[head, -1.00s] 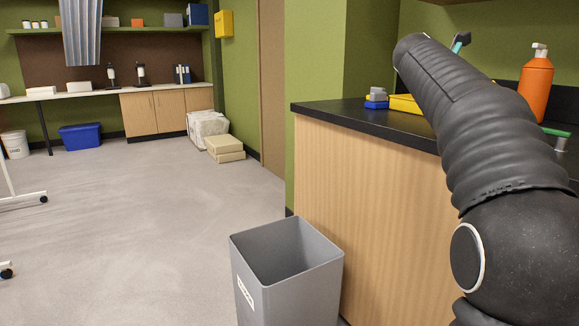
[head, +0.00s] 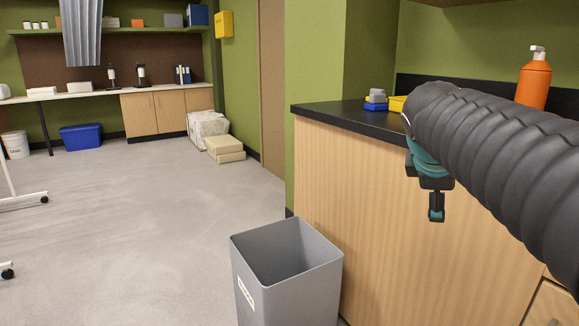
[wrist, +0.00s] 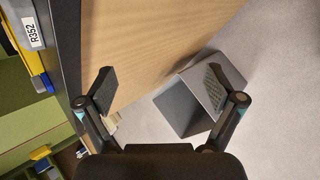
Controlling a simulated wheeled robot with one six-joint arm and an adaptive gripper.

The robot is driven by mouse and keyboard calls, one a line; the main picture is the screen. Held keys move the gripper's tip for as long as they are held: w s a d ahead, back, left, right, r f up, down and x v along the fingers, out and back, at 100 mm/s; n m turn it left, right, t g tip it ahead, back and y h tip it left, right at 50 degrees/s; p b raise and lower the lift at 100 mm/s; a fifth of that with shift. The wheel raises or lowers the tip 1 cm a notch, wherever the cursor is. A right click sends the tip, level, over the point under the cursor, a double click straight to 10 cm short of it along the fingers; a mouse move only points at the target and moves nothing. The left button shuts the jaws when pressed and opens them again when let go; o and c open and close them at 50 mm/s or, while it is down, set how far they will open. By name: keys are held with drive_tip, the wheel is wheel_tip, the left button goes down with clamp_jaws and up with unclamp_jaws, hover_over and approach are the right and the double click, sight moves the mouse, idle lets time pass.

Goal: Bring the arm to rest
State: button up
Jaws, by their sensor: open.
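My gripper (wrist: 162,92) is open in the wrist view, with its two fingers spread apart and nothing between them. In the head view my gripper (head: 436,205) hangs in front of the counter's wooden side, beyond the end of my arm, and is partly hidden by it. My arm crosses the right side of the head view, in front of the counter. The gripper is above and to the right of the grey bin in the head view.
A grey open bin (head: 310,285) stands on the floor against the counter; it also shows in the wrist view (wrist: 180,108). The black counter top (head: 340,110) holds a blue-and-grey item (head: 376,100), a yellow tray (head: 397,103) and an orange bottle (head: 534,82). Open floor lies left.

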drive_tip(key=s+a+f+m+y, duration=0.1)
drive_tip(key=s+a+f+m, duration=0.2)
drive_tip(key=s+f, duration=0.3)
drive_tip(key=s+a+f+m+y, duration=0.2)
drive_tip(key=s+a+f+m, duration=0.2)
drive_tip(key=s+f+m, duration=0.1)
drive_tip(key=s+a+f+m+g+y, duration=0.1)
drive_tip(key=s+a+f+m+y, duration=0.1)
drive_tip(key=s+a+f+m, duration=0.2)
drive_tip(key=s+f, duration=0.3)
drive_tip(key=shift+s+f+p, duration=0.25)
drive_tip(key=shift+s+p, duration=0.05)
drive_tip(key=shift+s, duration=0.05)
